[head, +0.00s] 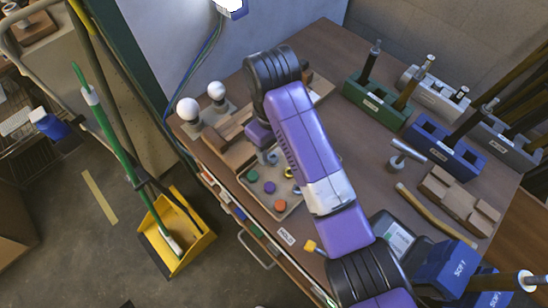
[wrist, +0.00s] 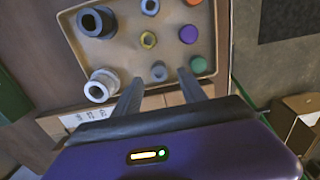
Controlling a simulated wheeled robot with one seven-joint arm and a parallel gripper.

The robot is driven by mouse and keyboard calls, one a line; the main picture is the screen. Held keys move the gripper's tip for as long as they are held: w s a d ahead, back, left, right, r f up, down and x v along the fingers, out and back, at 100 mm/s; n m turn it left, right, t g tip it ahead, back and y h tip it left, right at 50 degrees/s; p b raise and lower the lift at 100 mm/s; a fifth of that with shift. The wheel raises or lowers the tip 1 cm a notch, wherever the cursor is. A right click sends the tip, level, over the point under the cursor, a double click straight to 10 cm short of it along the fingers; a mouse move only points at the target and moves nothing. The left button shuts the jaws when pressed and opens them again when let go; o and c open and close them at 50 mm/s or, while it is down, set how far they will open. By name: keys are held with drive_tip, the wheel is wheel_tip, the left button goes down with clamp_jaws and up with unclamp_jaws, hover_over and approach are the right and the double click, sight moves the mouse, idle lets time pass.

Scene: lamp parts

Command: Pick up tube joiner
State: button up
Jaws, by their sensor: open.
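A shallow tan tray (wrist: 122,52) of small fittings fills the top of the wrist view; it also shows in the head view (head: 277,217). It holds a dark grey hollow tube piece (wrist: 96,21), a light grey hollow tube piece (wrist: 101,86) at its lower left corner, and small grey fittings (wrist: 158,72). I cannot tell for sure which piece is the tube joiner. My gripper (wrist: 160,76) is open and empty. Its fingers reach over the tray's lower edge, one either side of a small grey fitting in the picture. I cannot tell their height above it.
White bulbs (head: 188,109) stand at the table's left edge. A green rack (head: 375,101), a blue rack (head: 443,146) and a grey T-shaped piece (head: 406,155) are on the right. My arm hides part of the table.

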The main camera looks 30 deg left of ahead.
sight(273, 159)
drive_tip(key=shift+d+f, duration=0.1)
drive_tip(key=shift+f, duration=2.15)
clamp_jaws()
